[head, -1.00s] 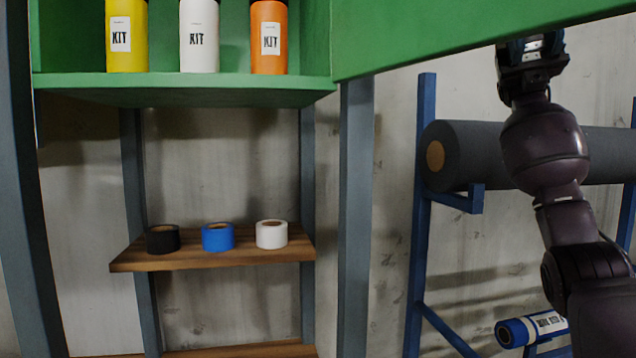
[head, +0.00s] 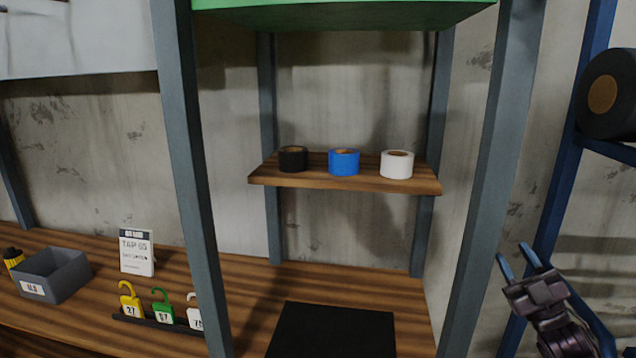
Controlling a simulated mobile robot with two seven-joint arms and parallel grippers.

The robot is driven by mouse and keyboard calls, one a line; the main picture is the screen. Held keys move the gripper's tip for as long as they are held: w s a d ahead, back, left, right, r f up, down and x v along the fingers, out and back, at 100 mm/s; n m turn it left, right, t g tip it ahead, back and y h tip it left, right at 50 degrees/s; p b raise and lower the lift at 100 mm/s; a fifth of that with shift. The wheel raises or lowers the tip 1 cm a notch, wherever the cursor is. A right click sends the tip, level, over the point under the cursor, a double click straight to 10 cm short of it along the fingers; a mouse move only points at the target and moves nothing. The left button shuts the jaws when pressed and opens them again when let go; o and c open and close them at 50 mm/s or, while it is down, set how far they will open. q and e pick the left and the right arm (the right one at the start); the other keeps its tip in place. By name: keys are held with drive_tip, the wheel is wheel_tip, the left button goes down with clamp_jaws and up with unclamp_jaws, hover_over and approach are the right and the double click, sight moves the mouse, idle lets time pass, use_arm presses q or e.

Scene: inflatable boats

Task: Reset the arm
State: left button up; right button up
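My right gripper (head: 522,262) shows at the lower right of the head view, in front of the blue rack. Its two blue-tipped fingers stand apart and point up, with nothing between them. It is to the right of the grey shelf post and touches nothing that I can see. My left gripper is not in view.
A wooden shelf (head: 347,182) carries black (head: 293,159), blue (head: 344,162) and white (head: 397,165) tape rolls. Below, a workbench (head: 250,285) holds a black mat (head: 333,331), padlocks (head: 163,307), a sign (head: 136,252) and a grey bin (head: 54,275). Grey posts (head: 198,180) and a blue rack (head: 570,150) flank it.

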drive_tip(key=s+a+f+m+g+h, duration=0.25)
drive_tip(key=s+f, duration=0.25)
drive_tip(key=f, duration=0.4)
drive_tip(key=s+a+f+m+g+h, duration=0.2)
drive_tip(key=s+f+m+h, duration=0.25)
drive_tip(key=f, duration=0.45)
drive_tip(key=s+a+f+m+g+h, duration=0.25)
drive_tip(key=s+f, duration=0.35)
drive_tip(key=f, duration=0.3)
drive_tip(key=s+a+f+m+g+h, duration=0.1)
drive_tip(key=s+f+g, duration=0.4)
drive_tip(key=s, duration=0.6)
wheel_tip(320, 180, down, 3)
drive_tip(key=a+m, duration=0.1)
drive_tip(key=a, duration=0.1)
drive_tip(key=shift+s+a+r+m, duration=0.15)
drive_tip(key=shift+s+a+m, duration=0.05)
drive_tip(key=shift+a+m, duration=0.15)
